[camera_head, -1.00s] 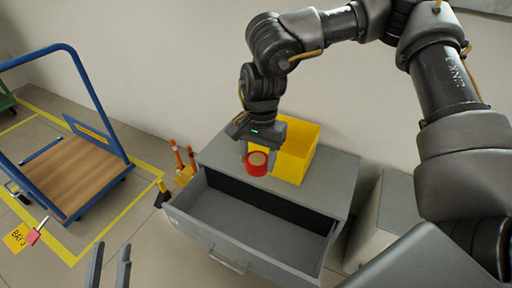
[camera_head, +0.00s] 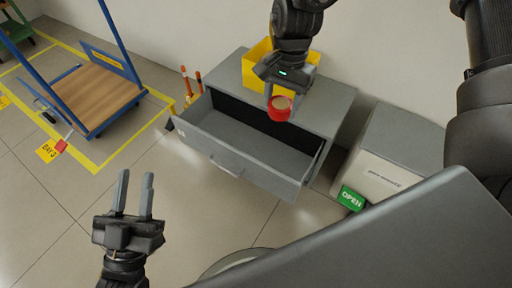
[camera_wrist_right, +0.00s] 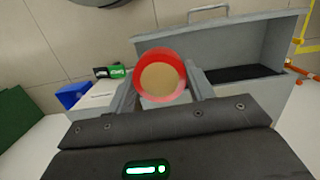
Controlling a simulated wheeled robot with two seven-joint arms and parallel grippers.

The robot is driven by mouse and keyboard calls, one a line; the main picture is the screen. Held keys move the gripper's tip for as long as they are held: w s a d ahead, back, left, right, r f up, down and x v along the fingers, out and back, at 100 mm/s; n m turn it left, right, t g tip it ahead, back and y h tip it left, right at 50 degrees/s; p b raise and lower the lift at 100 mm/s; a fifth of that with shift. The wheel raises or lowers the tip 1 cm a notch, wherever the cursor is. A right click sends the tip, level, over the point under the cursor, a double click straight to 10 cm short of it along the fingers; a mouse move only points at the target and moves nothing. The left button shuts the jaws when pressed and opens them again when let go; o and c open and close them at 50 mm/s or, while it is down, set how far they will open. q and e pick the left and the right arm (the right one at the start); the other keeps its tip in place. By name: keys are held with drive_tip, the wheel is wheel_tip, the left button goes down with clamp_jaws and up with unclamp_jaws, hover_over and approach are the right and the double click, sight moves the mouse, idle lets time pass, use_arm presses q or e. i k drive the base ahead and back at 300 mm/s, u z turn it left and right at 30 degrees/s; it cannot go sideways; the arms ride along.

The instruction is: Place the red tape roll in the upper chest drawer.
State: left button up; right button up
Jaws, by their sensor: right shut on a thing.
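The red tape roll (camera_head: 279,109) is held in my right gripper (camera_head: 282,92). In the right wrist view the roll (camera_wrist_right: 160,77) sits between the two fingers, its tan core facing the camera. In the head view it shows over the right part of the chest's open upper drawer (camera_head: 245,152), near the drawer's back. The drawer is pulled out, and the part of it I can see is empty. My left gripper (camera_head: 134,196) is open and empty, in front of the chest at lower left, its fingers apart.
A yellow bin (camera_head: 257,66) stands on the grey chest top (camera_head: 329,104) behind my right gripper. A grey and white cabinet (camera_head: 385,150) with a green OPEN sign (camera_head: 351,198) stands to the right. A blue cart (camera_head: 98,95) and orange posts (camera_head: 186,82) are left.

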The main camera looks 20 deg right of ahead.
sight(251, 143)
drive_tip(key=z, duration=0.35)
drive_tip(key=i, duration=0.55)
drive_tip(key=u, duration=1)
